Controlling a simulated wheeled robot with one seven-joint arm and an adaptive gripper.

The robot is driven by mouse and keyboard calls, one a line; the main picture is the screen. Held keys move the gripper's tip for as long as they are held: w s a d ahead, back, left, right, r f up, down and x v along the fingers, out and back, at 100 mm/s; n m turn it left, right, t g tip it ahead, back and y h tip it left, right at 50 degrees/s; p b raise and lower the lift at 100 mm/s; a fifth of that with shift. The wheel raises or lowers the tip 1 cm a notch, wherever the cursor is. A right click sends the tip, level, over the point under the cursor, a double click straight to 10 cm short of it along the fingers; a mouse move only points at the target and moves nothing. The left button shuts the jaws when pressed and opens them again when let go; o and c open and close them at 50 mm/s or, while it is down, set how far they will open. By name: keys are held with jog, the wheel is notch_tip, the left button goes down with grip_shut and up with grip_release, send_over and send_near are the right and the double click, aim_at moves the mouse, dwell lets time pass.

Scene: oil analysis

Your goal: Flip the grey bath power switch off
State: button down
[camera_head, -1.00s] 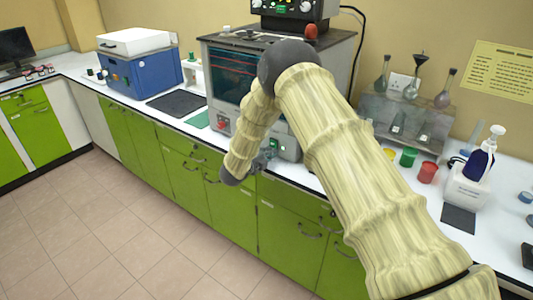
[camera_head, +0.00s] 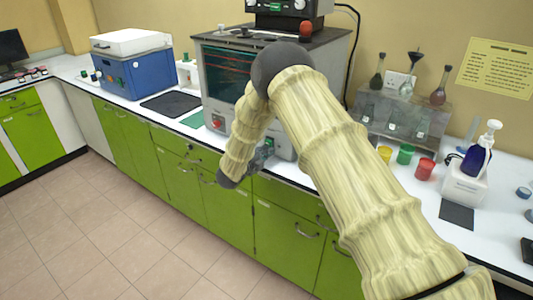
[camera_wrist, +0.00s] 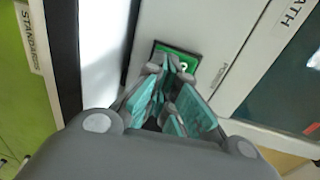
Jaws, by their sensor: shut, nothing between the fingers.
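The grey bath (camera_head: 222,68), a boxy unit with a dark glass window, stands on the counter behind my arm in the head view. In the wrist view, part of its pale front and a label ending in "ATH" (camera_wrist: 297,12) show. A green switch (camera_wrist: 187,57) in a black frame sits on that front, with a pale mark on it. My gripper (camera_wrist: 171,66) is shut and empty, its teal-padded fingers pointing at the switch and covering its lower part. I cannot tell whether the tips touch it. In the head view, my gripper (camera_head: 262,156) is by the bath's lower front.
A red knob (camera_head: 217,122) is on the bath's lower left front. A blue box (camera_head: 139,76) with a white lid stands to the left. Coloured cups, a glassware rack (camera_head: 393,112) and a dispenser bottle (camera_head: 480,155) stand to the right. Green cabinets are below.

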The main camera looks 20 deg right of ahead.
jog(key=s+a+f+b, duration=0.3)
jog(key=s+a+b, duration=0.1)
jog(key=s+a, duration=0.4)
jog(key=shift+s+a, duration=0.15)
jog(key=shift+a, duration=1.2)
jog(key=s+d+f+n+g+y, duration=0.3)
jog(key=s+f+n+y, duration=0.6)
jog(key=s+f+n, duration=1.2)
jog(key=s+f+n+g+y, duration=0.1)
jog(key=s+f+n+g, duration=0.1)
jog(key=s, duration=0.9)
jog(key=s+d+f+n+g+y, duration=0.1)
jog(key=s+f+n+g, duration=0.1)
jog(key=s, duration=1)
jog(key=s+d+f+n+g+y, duration=0.1)
jog(key=s+f+n+g+y, duration=0.1)
jog(key=s, duration=0.9)
notch_tip(320, 180, down, 2)
jog(key=shift+s+d+f+n+g, duration=0.15)
jog(key=shift+s+f+n+g, duration=0.15)
jog(key=shift+n+g, duration=0.25)
jog(key=c, duration=2.2)
grip_release()
